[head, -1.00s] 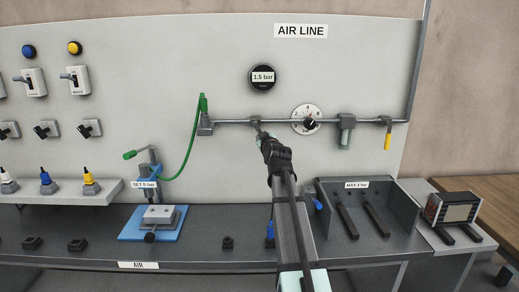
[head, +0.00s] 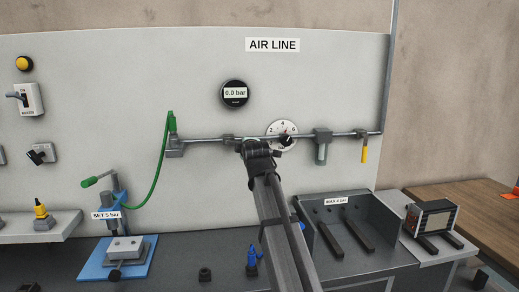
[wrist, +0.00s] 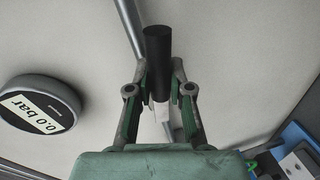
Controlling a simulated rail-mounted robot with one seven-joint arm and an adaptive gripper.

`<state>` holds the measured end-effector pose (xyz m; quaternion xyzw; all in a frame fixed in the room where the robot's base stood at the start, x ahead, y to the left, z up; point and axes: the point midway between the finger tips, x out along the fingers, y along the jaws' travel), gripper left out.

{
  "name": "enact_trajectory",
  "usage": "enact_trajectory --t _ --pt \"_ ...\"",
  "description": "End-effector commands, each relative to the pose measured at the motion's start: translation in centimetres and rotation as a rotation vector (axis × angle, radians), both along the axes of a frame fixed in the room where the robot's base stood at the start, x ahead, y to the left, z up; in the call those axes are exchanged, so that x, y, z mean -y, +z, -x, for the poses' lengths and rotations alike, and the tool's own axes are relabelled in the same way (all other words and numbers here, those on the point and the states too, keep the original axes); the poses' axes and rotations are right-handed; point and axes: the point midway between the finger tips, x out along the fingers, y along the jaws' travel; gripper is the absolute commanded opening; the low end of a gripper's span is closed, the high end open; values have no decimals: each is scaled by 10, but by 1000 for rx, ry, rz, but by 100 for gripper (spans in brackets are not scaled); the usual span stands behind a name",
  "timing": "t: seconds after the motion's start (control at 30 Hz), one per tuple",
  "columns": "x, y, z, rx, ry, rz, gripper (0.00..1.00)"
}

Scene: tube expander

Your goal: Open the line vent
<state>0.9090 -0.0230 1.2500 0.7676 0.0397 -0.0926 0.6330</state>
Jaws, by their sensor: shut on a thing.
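The air line pipe (head: 205,139) runs along the grey panel, with a small vent fitting (head: 228,138) on it. My gripper (head: 252,143) is at the pipe just right of that fitting and partly hides it. In the wrist view my gripper (wrist: 160,82) is shut on a black cylindrical handle (wrist: 158,48), which appears to be the vent's handle. Its joint to the fitting is hidden. The round gauge (head: 235,93) above reads 0.0 bar; it also shows in the wrist view (wrist: 42,103).
A numbered dial with a black knob (head: 287,139) is close right of my gripper. A filter (head: 321,147) and a yellow-handled valve (head: 364,149) follow along the pipe. A green hose (head: 159,178) hangs at left. A dark tray (head: 350,201) stands below right.

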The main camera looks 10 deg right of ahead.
Motion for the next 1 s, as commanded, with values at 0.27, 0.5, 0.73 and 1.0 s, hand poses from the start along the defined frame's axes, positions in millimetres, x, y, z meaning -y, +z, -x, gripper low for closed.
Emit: enact_trajectory --t 0.27,0.5,0.73,1.0 --pt "-2 11 -1 -8 3 138 0" --pt "-2 13 -1 -12 4 182 0" --pt "-2 13 -1 -12 3 190 0" --pt "-2 13 -1 -13 3 189 46"
